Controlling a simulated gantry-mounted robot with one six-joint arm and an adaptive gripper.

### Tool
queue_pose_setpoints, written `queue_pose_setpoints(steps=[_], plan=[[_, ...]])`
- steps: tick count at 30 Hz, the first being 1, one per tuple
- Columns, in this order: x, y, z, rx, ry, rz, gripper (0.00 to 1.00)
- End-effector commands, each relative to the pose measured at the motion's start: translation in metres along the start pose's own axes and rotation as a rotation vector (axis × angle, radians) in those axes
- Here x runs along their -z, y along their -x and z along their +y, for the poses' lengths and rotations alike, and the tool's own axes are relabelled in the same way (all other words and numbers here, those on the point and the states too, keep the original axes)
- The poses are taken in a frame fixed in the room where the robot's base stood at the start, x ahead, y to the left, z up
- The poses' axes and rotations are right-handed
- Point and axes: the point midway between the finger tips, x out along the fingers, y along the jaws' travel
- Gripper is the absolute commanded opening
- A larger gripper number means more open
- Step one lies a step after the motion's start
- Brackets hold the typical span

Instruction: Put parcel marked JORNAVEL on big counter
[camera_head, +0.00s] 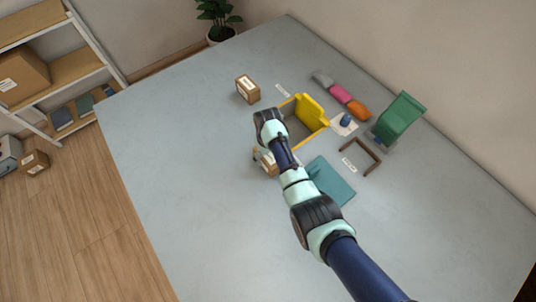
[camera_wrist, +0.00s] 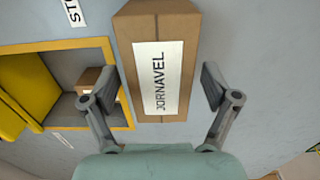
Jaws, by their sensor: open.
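The parcel marked JORNAVEL (camera_wrist: 180,25), a brown box with a white label, lies between my gripper's two fingers in the wrist view. My gripper (camera_wrist: 163,78) is open, one finger on each side of the parcel, with gaps showing. In the head view a brown parcel (camera_head: 271,168) sits under my arm, partly hidden, and seems to be the same one. It is on the large grey counter surface (camera_head: 180,130), left of the yellow bin. Whether it rests flat there is hard to tell.
The open yellow bin (camera_head: 313,111) holds a small brown box (camera_wrist: 88,80). Another parcel (camera_head: 247,89) stands further back. A green bin (camera_head: 399,117), a teal mat (camera_head: 333,183) and a brown frame (camera_head: 373,165) lie to the right. The counter's left side is clear.

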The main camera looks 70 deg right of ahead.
Motion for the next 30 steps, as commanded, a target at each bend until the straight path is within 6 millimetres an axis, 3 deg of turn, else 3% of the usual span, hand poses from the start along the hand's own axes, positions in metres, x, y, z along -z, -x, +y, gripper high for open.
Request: queue_pose_setpoints(steps=[4, 7, 15, 21, 30], plan=[[0.0, 0.003, 0.0, 0.0, 0.0, 0.001, 0.87], [0.001, 0.016, 0.0, -0.001, 0.0, 0.002, 0.87], [0.001, 0.084, 0.0, -0.001, 0.0, 0.004, 0.87], [0.0, 0.117, 0.0, 0.0, 0.0, 0.001, 0.87], [0.0, 0.123, 0.0, 0.0, 0.0, 0.0, 0.87]])
